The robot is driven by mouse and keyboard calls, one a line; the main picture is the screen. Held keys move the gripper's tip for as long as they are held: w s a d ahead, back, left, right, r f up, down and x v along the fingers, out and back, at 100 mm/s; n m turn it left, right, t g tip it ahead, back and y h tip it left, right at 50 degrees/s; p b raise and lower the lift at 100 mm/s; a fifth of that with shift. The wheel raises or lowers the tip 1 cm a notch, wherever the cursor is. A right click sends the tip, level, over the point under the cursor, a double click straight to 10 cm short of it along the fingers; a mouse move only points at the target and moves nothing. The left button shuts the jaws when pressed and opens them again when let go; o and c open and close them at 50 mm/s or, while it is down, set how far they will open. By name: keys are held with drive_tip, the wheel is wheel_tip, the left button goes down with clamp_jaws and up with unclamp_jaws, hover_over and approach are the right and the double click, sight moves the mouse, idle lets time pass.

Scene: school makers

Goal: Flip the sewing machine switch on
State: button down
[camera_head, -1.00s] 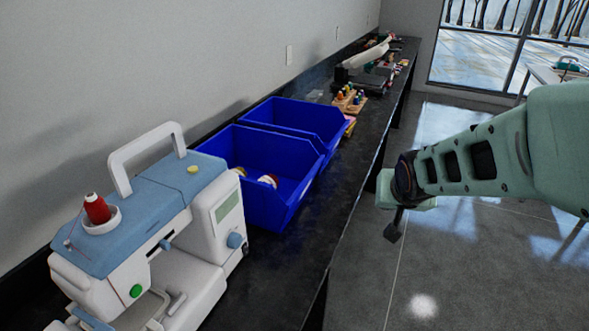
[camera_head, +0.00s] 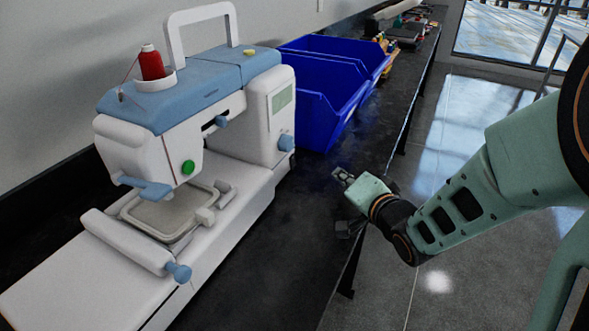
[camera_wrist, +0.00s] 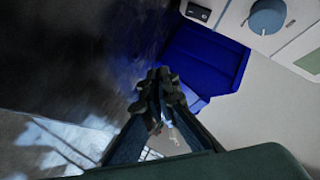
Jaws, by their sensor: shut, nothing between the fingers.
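The white and blue sewing machine (camera_head: 205,115) stands upright on the counter at the left of the head view. It has a blue dial (camera_head: 286,142) and a green button (camera_head: 188,167). In the wrist view, a small black switch (camera_wrist: 198,12) shows on the white casing at the top, left of the dial (camera_wrist: 267,16); its position cannot be told. I cannot make out the switch in the head view. My gripper (camera_head: 343,177) is shut and empty, right of the machine and apart from it. Its closed fingers (camera_wrist: 160,100) show in the wrist view.
Blue bins (camera_head: 325,105) stand just behind the machine, and one also shows in the wrist view (camera_wrist: 200,65). The dark counter (camera_head: 285,245) is clear in front of my gripper. Its edge drops to the grey floor (camera_head: 450,150) on the right.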

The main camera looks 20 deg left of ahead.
sight(308, 182)
idle(0.3)
drive_tip(key=a, duration=0.2)
drive_tip(key=a+b, duration=0.1)
drive_tip(key=a, duration=0.2)
drive_tip(key=a+f, duration=0.1)
drive_tip(key=a, duration=0.1)
drive_tip(key=shift+w+a+b, duration=0.2)
drive_tip(key=shift+w+b, duration=0.15)
drive_tip(key=shift+b, duration=0.05)
drive_tip(key=shift+a, duration=0.65)
idle(0.6)
drive_tip(key=shift+w+a+b, duration=0.1)
drive_tip(key=shift+a+b, duration=0.3)
drive_tip(key=shift+b, duration=0.1)
drive_tip(key=shift+a+f, duration=0.1)
drive_tip(key=shift+a, duration=0.2)
idle(0.4)
drive_tip(key=shift+d, duration=0.1)
drive_tip(key=shift+d, duration=0.7)
